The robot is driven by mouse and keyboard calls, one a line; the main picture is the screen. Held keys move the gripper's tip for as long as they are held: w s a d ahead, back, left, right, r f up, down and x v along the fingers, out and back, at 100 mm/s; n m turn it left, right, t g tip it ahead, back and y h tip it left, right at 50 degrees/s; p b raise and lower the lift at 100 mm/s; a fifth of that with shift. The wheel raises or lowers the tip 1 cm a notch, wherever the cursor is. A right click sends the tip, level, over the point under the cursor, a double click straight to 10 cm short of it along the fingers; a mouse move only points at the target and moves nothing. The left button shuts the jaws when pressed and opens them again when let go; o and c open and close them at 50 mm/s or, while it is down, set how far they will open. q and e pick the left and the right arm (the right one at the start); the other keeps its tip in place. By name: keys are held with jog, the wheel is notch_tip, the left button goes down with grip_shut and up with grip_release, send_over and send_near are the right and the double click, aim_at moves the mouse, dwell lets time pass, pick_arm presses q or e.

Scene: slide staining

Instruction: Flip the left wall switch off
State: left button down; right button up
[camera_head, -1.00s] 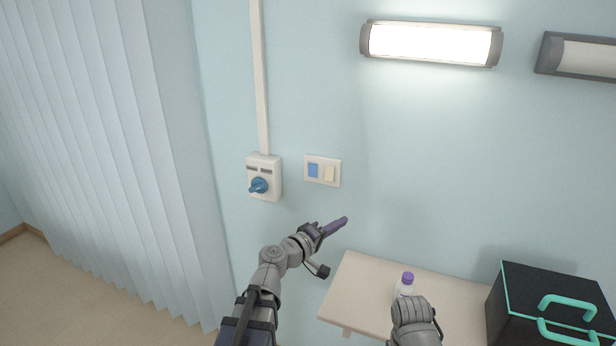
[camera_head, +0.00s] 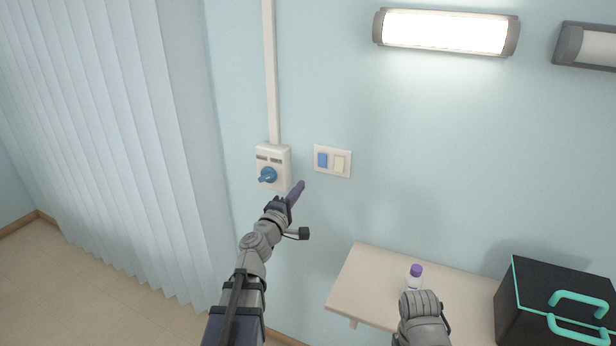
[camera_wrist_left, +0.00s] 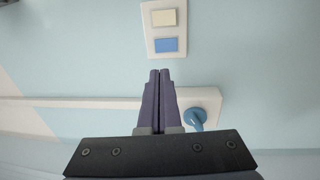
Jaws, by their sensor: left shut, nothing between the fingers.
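The wall plate (camera_head: 346,171) holds two rocker switches side by side. The left switch (camera_head: 322,160) is blue and the right switch (camera_head: 339,164) is cream. In the left wrist view the blue switch (camera_wrist_left: 167,45) is the nearer one to my fingers, with the cream switch (camera_wrist_left: 164,18) beyond it. My left gripper (camera_head: 299,187) is shut and empty, its purple fingertips below and a little left of the plate in the head view. In the left wrist view its fingertips (camera_wrist_left: 159,72) appear just short of the plate, apart from it.
A white box (camera_head: 281,157) with a blue rotary knob (camera_head: 267,175) is on the wall left of the plate, close to my left gripper. A lit lamp (camera_head: 446,31) is above.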

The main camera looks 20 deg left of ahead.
aim_at(322, 157)
pick_arm(q)
jog(key=w, duration=0.4)
jog(key=w+r+p, duration=0.1)
jog(key=w, duration=0.8)
jog(key=shift+w+d+r+p, duration=0.3)
jog(key=shift+d+p, duration=0.05)
jog(key=shift+d, duration=0.05)
jog(key=shift+w+r, duration=0.15)
jog(key=shift+w, duration=0.05)
jog(key=shift+s, duration=0.1)
jog(key=s+r+p, duration=0.1)
jog(key=s+p, duration=0.1)
jog(key=s, duration=1.2)
jog(key=shift+a+r, duration=0.3)
jog(key=shift+a, duration=0.1)
